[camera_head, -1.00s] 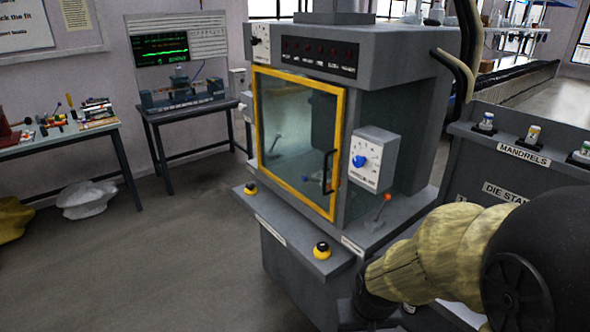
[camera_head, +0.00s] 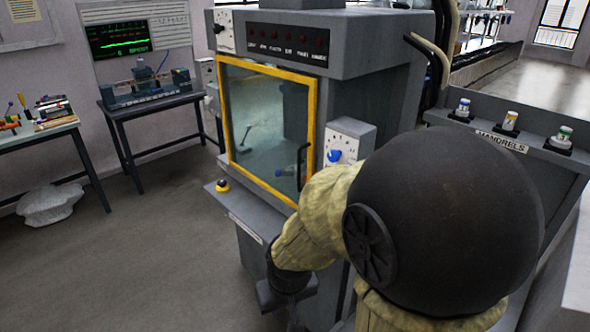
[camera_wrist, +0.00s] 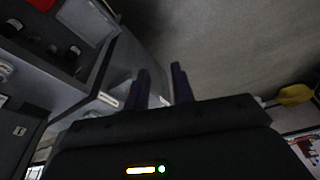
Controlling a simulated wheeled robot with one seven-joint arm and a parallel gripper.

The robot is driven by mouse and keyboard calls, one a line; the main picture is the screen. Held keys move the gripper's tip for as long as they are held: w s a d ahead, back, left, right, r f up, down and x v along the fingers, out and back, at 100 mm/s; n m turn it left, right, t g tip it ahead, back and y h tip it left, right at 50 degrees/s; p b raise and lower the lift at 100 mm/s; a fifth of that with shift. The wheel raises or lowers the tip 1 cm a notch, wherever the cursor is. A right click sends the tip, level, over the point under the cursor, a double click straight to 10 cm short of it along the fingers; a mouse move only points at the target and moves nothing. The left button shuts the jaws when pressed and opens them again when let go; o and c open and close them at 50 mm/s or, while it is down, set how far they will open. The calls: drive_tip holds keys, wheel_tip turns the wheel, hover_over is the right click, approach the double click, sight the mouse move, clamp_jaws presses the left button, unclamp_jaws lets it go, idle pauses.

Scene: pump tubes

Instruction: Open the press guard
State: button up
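The press guard (camera_head: 265,108) is a clear panel in a yellow frame on the front of the grey press (camera_head: 375,40). It looks closed, flush with the press front. Its black upright handle (camera_head: 302,167) is at the lower right of the panel. My gripper (camera_wrist: 161,80) shows in the wrist view with its two dark fingers apart and nothing seen between them. In the head view my arm crosses the lower right of the press, and its dark end is low, below and apart from the handle. My arm hides the lower right front of the press.
A control box with a blue knob (camera_head: 334,155) is right of the guard. A yellow-black button (camera_head: 222,186) sits on the front ledge. A mandrel stand (camera_head: 530,160) is at the right, and a bench with a tester (camera_head: 150,95) at the left.

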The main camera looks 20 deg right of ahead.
drive_tip(key=w+d+m+t+h+p, duration=0.25)
drive_tip(key=w+m+t+p, duration=0.25)
drive_tip(key=w, duration=1.1)
drive_tip(key=w+d+r+m+t+h+p, duration=0.2)
drive_tip(key=w+d+r+t+h+p, duration=0.2)
drive_tip(key=w+d+t+h, duration=0.3)
drive_tip(key=shift+w+d+r+h, duration=0.35)
drive_tip(key=shift+r+h, duration=0.2)
drive_tip(key=shift+r, duration=0.3)
drive_tip(key=shift+d, duration=0.1)
